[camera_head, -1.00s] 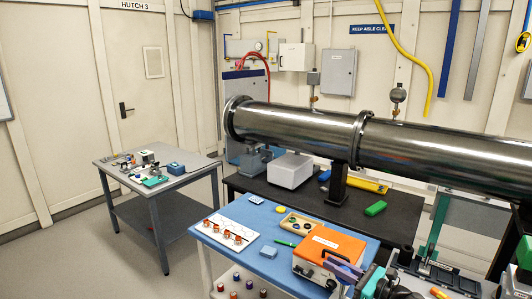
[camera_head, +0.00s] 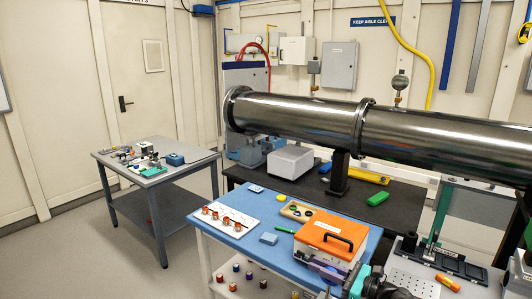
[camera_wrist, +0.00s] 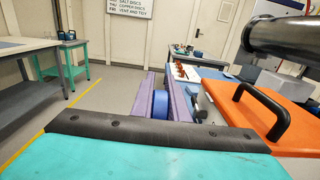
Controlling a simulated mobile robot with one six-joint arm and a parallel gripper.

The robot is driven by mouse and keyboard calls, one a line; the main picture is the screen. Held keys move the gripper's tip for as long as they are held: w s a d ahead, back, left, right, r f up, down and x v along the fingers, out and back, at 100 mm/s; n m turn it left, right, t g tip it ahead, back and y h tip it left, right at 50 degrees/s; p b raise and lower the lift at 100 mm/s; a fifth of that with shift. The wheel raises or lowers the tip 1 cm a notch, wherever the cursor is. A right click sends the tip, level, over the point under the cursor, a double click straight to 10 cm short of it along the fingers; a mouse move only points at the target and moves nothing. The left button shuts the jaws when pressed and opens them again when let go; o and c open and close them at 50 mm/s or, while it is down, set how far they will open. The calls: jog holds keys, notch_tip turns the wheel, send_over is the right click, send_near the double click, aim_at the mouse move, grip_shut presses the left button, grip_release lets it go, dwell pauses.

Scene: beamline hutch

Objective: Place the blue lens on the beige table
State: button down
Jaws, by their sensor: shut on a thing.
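The blue lens (camera_wrist: 160,106) shows in the wrist view as a round blue edge between the two purple fingers. My gripper (camera_wrist: 165,84) is shut on it and holds it upright, beside the orange case. In the head view my wrist is at the bottom edge, and I cannot make out the lens there. In the wrist view a pale-topped table (camera_wrist: 22,45) stands at the far left. In the head view a grey table (camera_head: 200,159) with small parts on it stands at the left.
A blue-topped cart (camera_head: 300,261) carries the orange case (camera_head: 325,239), a white rack (camera_head: 232,229) and a wooden tray (camera_head: 312,217). A steel beam pipe (camera_head: 290,113) crosses above a black bench (camera_head: 255,178). A small teal-legged table (camera_wrist: 68,46) stands behind. Floor at left is clear.

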aim_at(329, 286)
notch_tip(329, 286, down, 4)
jog(key=b, duration=0.3)
jog(key=shift+f, duration=0.15)
jog(key=shift+a, duration=0.1)
dwell(0.6)
